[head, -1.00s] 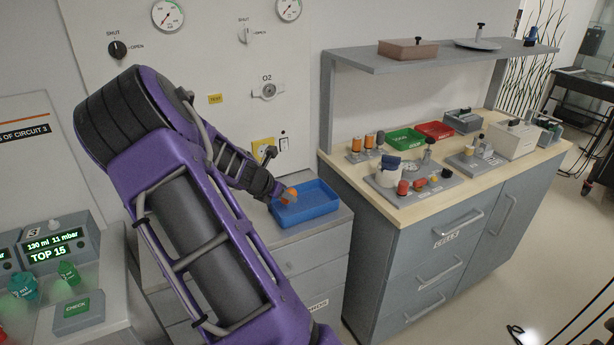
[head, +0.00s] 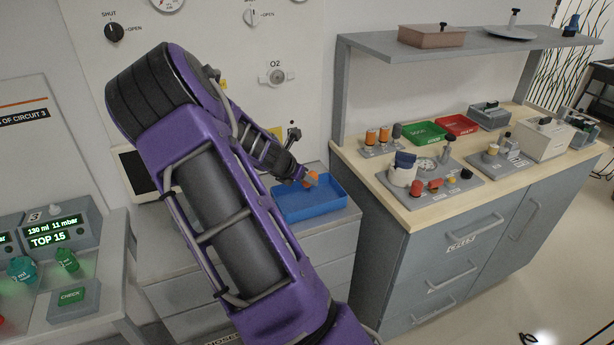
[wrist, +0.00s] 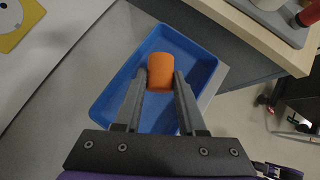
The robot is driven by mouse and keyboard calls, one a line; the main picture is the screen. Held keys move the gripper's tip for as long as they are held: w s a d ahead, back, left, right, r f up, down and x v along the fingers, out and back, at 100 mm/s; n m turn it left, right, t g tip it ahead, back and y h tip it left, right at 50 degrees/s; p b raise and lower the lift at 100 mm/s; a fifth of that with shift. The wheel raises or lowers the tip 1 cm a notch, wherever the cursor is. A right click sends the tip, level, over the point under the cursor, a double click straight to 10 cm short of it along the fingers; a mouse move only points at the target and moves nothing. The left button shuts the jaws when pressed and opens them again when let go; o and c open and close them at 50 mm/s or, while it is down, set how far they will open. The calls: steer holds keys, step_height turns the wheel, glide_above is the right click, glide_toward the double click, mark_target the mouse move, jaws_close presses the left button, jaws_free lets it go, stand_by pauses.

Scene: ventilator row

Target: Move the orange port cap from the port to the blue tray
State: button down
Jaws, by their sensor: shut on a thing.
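The orange port cap (wrist: 160,73) is held between the two fingers of my gripper (wrist: 160,82), which is shut on it. In the wrist view the cap is in front of the blue tray (wrist: 104,104), with tray floor visible around it. The tray looks empty. The gap between cap and tray floor is hard to judge.
The tray sits on a grey drawer cabinet (head: 320,245) against the wall panel. To the right, a wooden-topped counter (head: 400,203) holds a green bin (head: 424,133), a red bin (head: 458,125) and several fittings. A ventilator display (head: 50,240) stands at the left.

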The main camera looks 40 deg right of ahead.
steer(key=shift+f, duration=0.75)
step_height(320, 180, down, 5)
steer(key=b, duration=0.4)
steer(key=shift+r, duration=0.15)
steer(key=shift+c, duration=2.1)
jaws_free()
